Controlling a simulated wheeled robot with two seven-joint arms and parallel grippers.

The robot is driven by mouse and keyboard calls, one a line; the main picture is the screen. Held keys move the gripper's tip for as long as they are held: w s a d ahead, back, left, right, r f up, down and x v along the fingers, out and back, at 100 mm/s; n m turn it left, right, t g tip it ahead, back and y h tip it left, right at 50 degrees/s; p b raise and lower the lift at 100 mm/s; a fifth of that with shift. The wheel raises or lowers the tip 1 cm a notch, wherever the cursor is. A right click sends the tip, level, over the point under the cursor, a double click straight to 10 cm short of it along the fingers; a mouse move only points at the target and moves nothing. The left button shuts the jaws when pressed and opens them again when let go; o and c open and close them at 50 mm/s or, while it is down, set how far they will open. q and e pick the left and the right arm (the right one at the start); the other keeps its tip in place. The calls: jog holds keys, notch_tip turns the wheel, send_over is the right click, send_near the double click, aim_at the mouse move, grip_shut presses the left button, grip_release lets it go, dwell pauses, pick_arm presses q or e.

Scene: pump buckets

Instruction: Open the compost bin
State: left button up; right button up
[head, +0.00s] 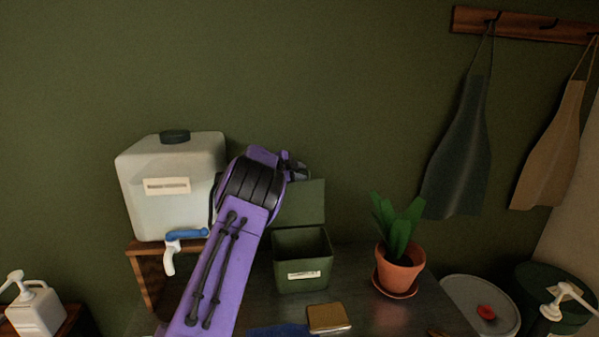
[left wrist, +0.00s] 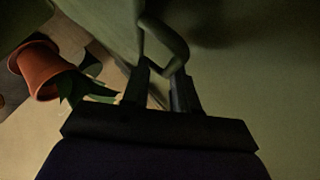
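The compost bin (head: 302,262) is a green box with a small white label, standing on the dark table. Its interior shows, and its green lid (head: 308,200) stands upright at its back edge. My purple left arm reaches up in front of it, with the left gripper (head: 298,170) at the lid's upper left. In the left wrist view, the left gripper (left wrist: 162,68) has its fingers apart, with a green loop handle (left wrist: 172,45) right at the fingertips. I cannot tell whether they touch it. My right gripper is not in view.
A white water container (head: 165,190) with a blue tap (head: 186,235) stands left on a wooden stand. A potted plant (head: 400,262) is right of the bin. A brown sponge-like block (head: 329,317) and blue cloth (head: 283,331) lie in front. Aprons (head: 462,150) hang at right.

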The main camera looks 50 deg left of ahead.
pick_arm(q)
jog(key=shift+f, duration=0.35)
jog(key=shift+r, duration=0.2)
notch_tip(320, 180, up, 3)
jog(key=b, duration=0.2)
jog(key=shift+f+b, duration=0.2)
jog(key=shift+b, duration=0.1)
jog(key=s+d+r+b, duration=0.6)
jog(key=s+d+r, duration=0.3)
jog(key=d+r, duration=0.1)
jog(key=shift+d+r, duration=0.15)
jog(key=shift+r, duration=0.2)
jog(key=shift+f, duration=0.1)
